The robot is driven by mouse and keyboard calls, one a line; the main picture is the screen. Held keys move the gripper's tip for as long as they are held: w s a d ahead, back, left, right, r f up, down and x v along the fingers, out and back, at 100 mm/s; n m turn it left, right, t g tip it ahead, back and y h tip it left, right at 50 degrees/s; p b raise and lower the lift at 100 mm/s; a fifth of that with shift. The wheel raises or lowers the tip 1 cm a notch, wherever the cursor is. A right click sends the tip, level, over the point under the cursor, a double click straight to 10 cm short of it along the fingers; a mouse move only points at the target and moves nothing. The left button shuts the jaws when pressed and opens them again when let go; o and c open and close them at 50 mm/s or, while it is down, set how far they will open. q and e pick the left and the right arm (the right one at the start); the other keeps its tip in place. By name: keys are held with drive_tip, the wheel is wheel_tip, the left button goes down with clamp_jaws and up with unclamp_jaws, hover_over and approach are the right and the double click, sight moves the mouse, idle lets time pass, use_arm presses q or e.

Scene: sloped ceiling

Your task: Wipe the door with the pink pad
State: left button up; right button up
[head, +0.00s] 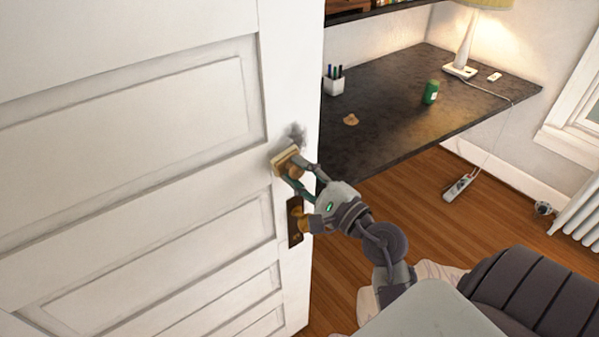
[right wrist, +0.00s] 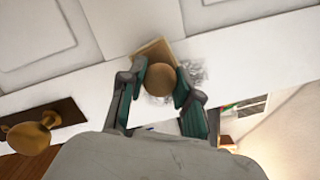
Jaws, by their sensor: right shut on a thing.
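The white panelled door (head: 150,165) fills the left of the head view. A grey smudge (head: 298,133) marks it near its free edge; it also shows in the right wrist view (right wrist: 192,77). My right gripper (head: 295,170) is shut on the round brown knob of a pad (head: 281,158). The pad looks tan rather than pink and lies against the door, just beside the smudge and partly over it in the right wrist view (right wrist: 152,50). Its wiping face is hidden. My left gripper is not in view.
A brass doorknob (head: 306,223) on a dark plate sits just below my right gripper. Behind the door edge, a dark desk (head: 390,110) holds a pen cup (head: 334,85), a green can (head: 431,92) and a lamp (head: 465,50). A power strip (head: 459,188) lies on the wooden floor.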

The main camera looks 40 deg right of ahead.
drive_tip(key=shift+w, duration=0.85)
